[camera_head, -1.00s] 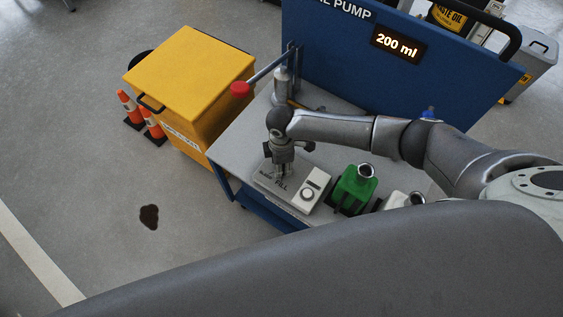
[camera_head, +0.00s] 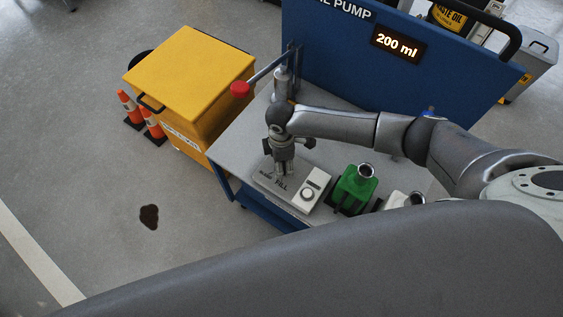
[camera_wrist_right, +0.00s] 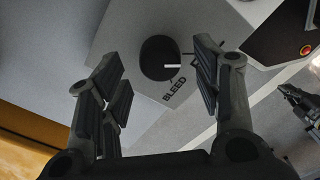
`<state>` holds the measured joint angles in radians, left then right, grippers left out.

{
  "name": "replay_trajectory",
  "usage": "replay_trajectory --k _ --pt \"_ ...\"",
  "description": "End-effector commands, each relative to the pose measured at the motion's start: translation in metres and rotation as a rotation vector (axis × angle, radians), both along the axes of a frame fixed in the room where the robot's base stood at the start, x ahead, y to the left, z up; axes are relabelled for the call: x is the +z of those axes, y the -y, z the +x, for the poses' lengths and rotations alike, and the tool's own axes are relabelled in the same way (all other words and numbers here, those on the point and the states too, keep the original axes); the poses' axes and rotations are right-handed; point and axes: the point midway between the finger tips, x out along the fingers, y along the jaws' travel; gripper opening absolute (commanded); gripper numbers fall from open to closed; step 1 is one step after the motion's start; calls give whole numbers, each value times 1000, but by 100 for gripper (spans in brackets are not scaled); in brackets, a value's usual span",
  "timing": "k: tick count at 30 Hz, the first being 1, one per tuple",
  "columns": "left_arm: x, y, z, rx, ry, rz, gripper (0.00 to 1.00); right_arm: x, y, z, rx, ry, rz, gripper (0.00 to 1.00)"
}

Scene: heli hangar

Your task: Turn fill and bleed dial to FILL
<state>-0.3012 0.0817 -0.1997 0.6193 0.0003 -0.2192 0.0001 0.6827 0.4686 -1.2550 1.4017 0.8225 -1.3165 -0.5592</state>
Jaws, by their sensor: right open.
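The fill and bleed dial is a round black knob (camera_wrist_right: 158,57) with a white pointer line. It sits on a pale grey panel (camera_wrist_right: 115,45) in the right wrist view. The pointer faces right in that view, and the word BLEED is printed below the knob. My right gripper (camera_head: 283,169) points down over the panel. In the wrist view the right gripper (camera_wrist_right: 161,85) is open, its fingers apart on either side of the knob.
A white box with a round dial (camera_head: 310,191) and a green container (camera_head: 354,188) stand right of the panel. A red-ended lever (camera_head: 240,89) rises behind. The blue pump board (camera_head: 335,65) reads 200 ml. A yellow bin (camera_head: 188,72) stands left of the cart.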

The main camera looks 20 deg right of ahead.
Motion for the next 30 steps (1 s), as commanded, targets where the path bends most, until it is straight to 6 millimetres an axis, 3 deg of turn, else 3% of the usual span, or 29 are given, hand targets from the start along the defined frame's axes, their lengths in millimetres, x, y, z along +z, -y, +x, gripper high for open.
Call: replay_trajectory --k 9,15,30 --pt "0 1 1 0 1 -1 0 65 0 1 2 4 2 58" --pt "0 1 1 0 2 -1 0 94 0 1 2 2 1 58" --pt "0 2 1 0 2 -2 0 103 0 0 2 1 -1 58"
